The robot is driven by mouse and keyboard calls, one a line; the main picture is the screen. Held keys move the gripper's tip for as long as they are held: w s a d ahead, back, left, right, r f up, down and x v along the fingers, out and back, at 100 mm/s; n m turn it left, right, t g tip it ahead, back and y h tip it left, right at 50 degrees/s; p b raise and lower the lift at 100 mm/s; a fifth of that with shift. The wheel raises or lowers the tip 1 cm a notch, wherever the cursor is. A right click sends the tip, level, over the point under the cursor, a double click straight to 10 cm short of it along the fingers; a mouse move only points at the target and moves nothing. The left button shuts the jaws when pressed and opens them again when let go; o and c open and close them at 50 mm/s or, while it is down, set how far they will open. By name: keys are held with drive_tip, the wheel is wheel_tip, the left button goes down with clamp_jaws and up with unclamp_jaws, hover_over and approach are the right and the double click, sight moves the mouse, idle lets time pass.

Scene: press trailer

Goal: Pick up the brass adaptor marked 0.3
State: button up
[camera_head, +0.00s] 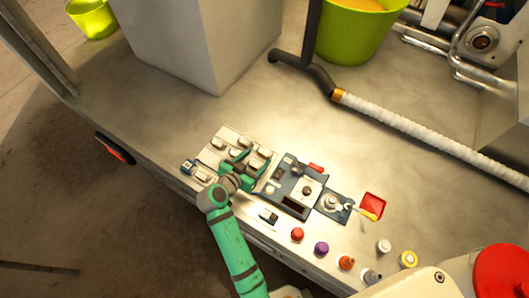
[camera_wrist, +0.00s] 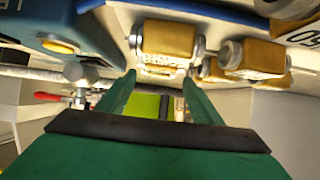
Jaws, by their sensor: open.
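My gripper (camera_head: 240,165) is open, over the pale board (camera_head: 207,156) of small adaptors in the head view. In the wrist view its two green fingers (camera_wrist: 158,82) stand apart with nothing held between them. A brass-coloured adaptor with silvery ends (camera_wrist: 168,38) lies just beyond the fingertips. A second brass-coloured adaptor (camera_wrist: 262,56) lies to its right, and a third (camera_wrist: 212,70) is partly hidden between and behind them. I cannot read a 0.3 mark on any of them. In the head view the gripper hides part of the board.
A blue-grey device (camera_head: 290,188) stands right of the board, with a red tray (camera_head: 373,206) beyond. Several coloured caps, including a red one (camera_head: 297,234), line the front edge. A grey box (camera_head: 200,45), a green bucket (camera_head: 355,35) and a white hose (camera_head: 420,130) stand behind. Metal behind the board is clear.

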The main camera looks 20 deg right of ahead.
sight(263, 153)
drive_tip(key=shift+x, duration=2.3)
drive_tip(key=shift+s+d+r, duration=0.1)
drive_tip(key=shift+r, duration=0.1)
drive_tip(key=c, duration=0.9)
drive_tip(key=shift+r, duration=0.1)
